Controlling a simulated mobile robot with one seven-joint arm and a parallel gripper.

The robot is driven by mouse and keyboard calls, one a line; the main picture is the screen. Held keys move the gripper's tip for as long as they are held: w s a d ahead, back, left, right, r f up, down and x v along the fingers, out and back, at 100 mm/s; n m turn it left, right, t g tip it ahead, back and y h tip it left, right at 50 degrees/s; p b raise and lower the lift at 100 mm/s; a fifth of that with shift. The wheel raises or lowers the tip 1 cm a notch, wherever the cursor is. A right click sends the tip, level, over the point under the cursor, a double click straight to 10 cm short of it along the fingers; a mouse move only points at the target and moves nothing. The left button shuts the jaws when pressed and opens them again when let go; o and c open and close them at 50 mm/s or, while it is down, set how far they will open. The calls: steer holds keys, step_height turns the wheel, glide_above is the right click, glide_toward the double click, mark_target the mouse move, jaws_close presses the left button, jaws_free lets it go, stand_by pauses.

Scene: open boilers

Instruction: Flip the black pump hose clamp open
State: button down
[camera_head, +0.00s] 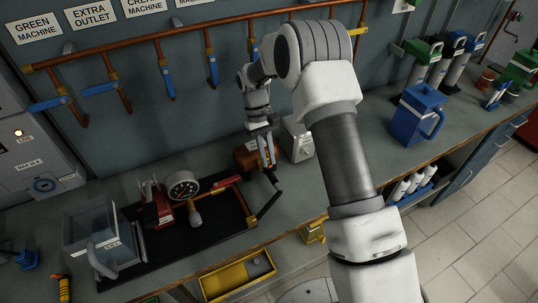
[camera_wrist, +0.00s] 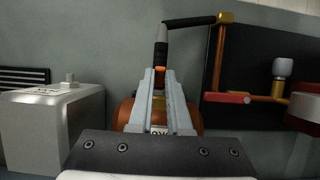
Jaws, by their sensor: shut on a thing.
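My gripper (camera_head: 268,163) points down beside an orange-brown cylinder (camera_head: 246,157). In the wrist view its two grey fingers (camera_wrist: 160,70) are close together, with a black hose end (camera_wrist: 161,48) with an orange band at their tips. A black arm-like hose section (camera_head: 269,204) runs from there to a yellow fitting (camera_head: 251,222) on the black mat. In the wrist view this section (camera_wrist: 190,21) joins the yellow fitting (camera_wrist: 225,18) at the upper right. I cannot make out a separate clamp on it. The fingers partly hide the cylinder (camera_wrist: 125,115).
A white box (camera_head: 297,138) stands close to the right of my gripper. A gauge (camera_head: 183,187) and red pipework (camera_head: 226,183) sit to the left on the black mat (camera_head: 205,235). A blue jug (camera_head: 418,114) stands farther right. Blue-handled valves (camera_head: 211,70) hang from the wall pipe.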

steer(key=shift+w+g, duration=0.15)
steer(key=shift+g, duration=0.35)
steer(key=shift+a+h, duration=0.1)
steer(key=shift+h, duration=0.2)
steer(key=c, duration=0.8)
jaws_free()
steer(key=shift+c, duration=0.2)
steer(key=shift+w, duration=0.1)
steer(key=v, duration=0.7)
steer(key=shift+r+b, duration=0.15)
steer(key=shift+b, duration=0.25)
steer(key=shift+w, duration=0.1)
